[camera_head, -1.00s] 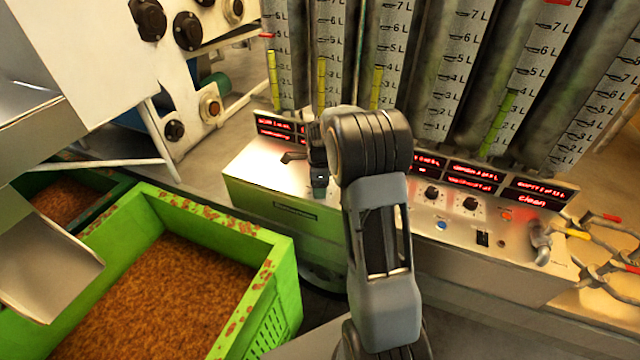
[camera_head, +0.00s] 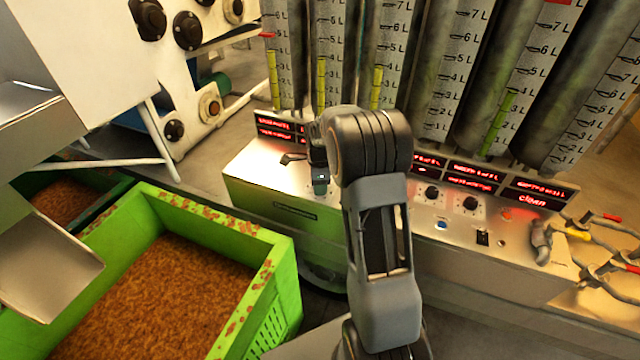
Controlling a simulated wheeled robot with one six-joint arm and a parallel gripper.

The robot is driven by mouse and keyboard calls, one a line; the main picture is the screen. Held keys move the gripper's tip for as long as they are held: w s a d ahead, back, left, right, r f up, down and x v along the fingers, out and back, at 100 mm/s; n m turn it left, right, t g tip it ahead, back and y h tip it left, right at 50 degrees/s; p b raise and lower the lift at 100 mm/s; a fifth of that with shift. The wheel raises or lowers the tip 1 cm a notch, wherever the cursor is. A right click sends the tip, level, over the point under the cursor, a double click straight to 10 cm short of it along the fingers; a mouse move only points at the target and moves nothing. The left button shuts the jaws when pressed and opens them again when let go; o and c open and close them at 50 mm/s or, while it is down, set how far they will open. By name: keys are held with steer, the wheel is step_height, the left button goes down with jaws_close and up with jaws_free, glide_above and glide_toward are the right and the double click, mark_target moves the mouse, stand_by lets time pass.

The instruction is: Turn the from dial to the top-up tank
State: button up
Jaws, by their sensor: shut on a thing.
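A metal control panel (camera_head: 262,172) runs along the foot of the tall measuring tubes. My gripper (camera_head: 319,186) points down at the left part of its top, beside a dark lever (camera_head: 291,158). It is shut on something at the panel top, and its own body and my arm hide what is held. Two black dials, a left one (camera_head: 431,192) and a right one (camera_head: 470,203), show right of my arm. The from dial cannot be picked out by its label. Red displays (camera_head: 474,177) stand behind the dials, their words too small to read surely.
Several graduated tubes (camera_head: 450,70) rise behind the panel, some with yellow or green level bars. A green crate (camera_head: 285,270) of brown pulp stands at the front left. A blue button (camera_head: 441,224), a black switch (camera_head: 483,238) and a tap (camera_head: 541,240) lie right of my arm.

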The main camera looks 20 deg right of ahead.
steer(key=n, duration=0.8)
steer(key=shift+n+b, duration=0.3)
steer(key=shift+n, duration=0.1)
steer(key=n, duration=0.4)
steer(key=shift+n, duration=2.1)
steer(key=o, duration=0.9)
step_height(320, 180, up, 14)
steer(key=shift+f, duration=0.1)
